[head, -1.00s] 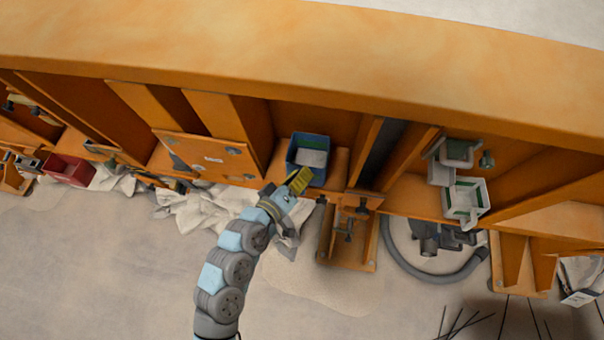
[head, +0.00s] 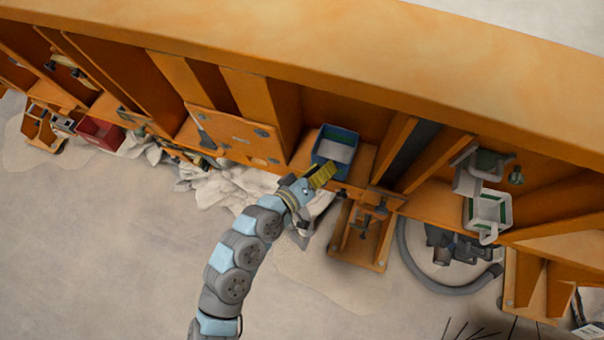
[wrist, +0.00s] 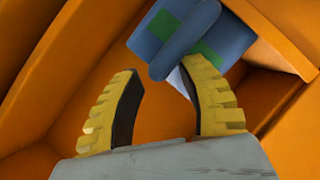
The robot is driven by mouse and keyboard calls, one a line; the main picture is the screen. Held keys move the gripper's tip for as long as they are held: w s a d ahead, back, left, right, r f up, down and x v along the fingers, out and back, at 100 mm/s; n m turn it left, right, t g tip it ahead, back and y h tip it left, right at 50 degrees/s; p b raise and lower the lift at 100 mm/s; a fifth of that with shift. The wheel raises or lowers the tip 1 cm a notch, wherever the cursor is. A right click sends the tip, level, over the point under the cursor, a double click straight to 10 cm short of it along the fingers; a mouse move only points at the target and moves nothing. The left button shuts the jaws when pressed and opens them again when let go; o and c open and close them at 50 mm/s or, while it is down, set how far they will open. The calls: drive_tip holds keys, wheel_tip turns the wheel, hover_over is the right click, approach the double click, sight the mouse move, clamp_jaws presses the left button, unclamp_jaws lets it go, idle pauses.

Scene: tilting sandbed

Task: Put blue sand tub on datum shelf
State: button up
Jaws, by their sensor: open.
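The blue sand tub (head: 322,151) stands on an orange ledge in a bay, with pale sand inside, in the head view. In the wrist view the tub (wrist: 163,25) is at the top, with green patches and a rounded blue-grey handle-like bar. My gripper (head: 326,168) is at the tub's front edge in the head view. In the wrist view its yellow fingers (wrist: 160,72) are apart, with the bar's end at or just beyond the gap between the tips. I cannot tell whether they touch. I cannot tell which ledge is the datum shelf.
Orange ribs flank the tub's bay. Left are an orange plate (head: 235,134) and a red tub (head: 100,133). Right are an orange bracket (head: 361,235) and white-and-green tubs (head: 487,211). Crumpled pale cloth (head: 225,188) lies below the ledge. Open floor lies in front.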

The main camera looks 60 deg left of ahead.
drive_tip(key=b+v, duration=0.1)
drive_tip(key=v, duration=0.9)
drive_tip(key=shift+s, duration=0.4)
idle(0.6)
drive_tip(key=shift+d, duration=0.15)
